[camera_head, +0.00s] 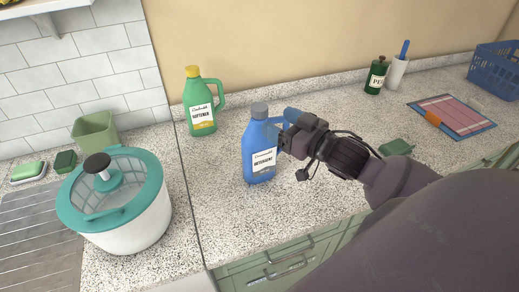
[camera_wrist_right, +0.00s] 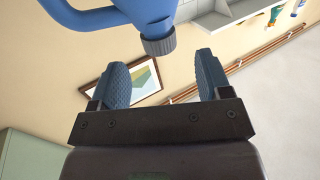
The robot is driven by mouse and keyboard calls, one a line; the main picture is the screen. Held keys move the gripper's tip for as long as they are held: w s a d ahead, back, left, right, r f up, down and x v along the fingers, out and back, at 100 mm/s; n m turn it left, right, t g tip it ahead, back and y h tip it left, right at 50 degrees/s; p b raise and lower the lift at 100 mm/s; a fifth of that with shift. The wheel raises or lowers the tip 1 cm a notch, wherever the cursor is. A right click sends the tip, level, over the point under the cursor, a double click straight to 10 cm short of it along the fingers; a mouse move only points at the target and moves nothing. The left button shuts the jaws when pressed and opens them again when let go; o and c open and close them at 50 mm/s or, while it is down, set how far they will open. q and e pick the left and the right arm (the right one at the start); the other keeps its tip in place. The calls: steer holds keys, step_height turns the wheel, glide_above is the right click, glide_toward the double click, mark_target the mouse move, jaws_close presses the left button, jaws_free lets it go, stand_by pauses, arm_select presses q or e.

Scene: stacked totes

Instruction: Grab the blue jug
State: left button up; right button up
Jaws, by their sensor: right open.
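The blue jug (camera_head: 258,165) stands upright on the speckled counter in the head view. It has a grey cap, a white detergent label and a handle on its right side. My right gripper (camera_head: 284,138) is at the jug's right side by the handle, partly hiding it. In the right wrist view the blue jug (camera_wrist_right: 150,12) appears upside down beyond the fingertips, with its cap lined up between them. My right gripper (camera_wrist_right: 162,65) is open there, with nothing between its fingers. I cannot tell whether it touches the jug. My left gripper is not in view.
A green softener jug (camera_head: 201,112) stands behind left. A teal-and-white salad spinner (camera_head: 140,215) is at the front left. A green canister (camera_head: 376,78), a white holder (camera_head: 397,72), a mat (camera_head: 455,113) and a blue basket (camera_head: 492,75) are to the right. Counter around the blue jug is clear.

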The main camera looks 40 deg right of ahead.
mark_target(266, 111)
steer(key=shift+x, duration=0.8)
steer(key=shift+w+a+r, duration=0.1)
steer(key=shift+w+r, duration=0.15)
steer(key=shift+w, duration=0.3)
steer(key=p+x, duration=0.1)
steer(key=x, duration=0.2)
steer(key=shift+r, duration=0.2)
steer(key=shift+w+a+f, duration=0.1)
steer(key=shift+w, duration=0.45)
steer(key=c, duration=1.3)
steer(key=shift+o, duration=0.2)
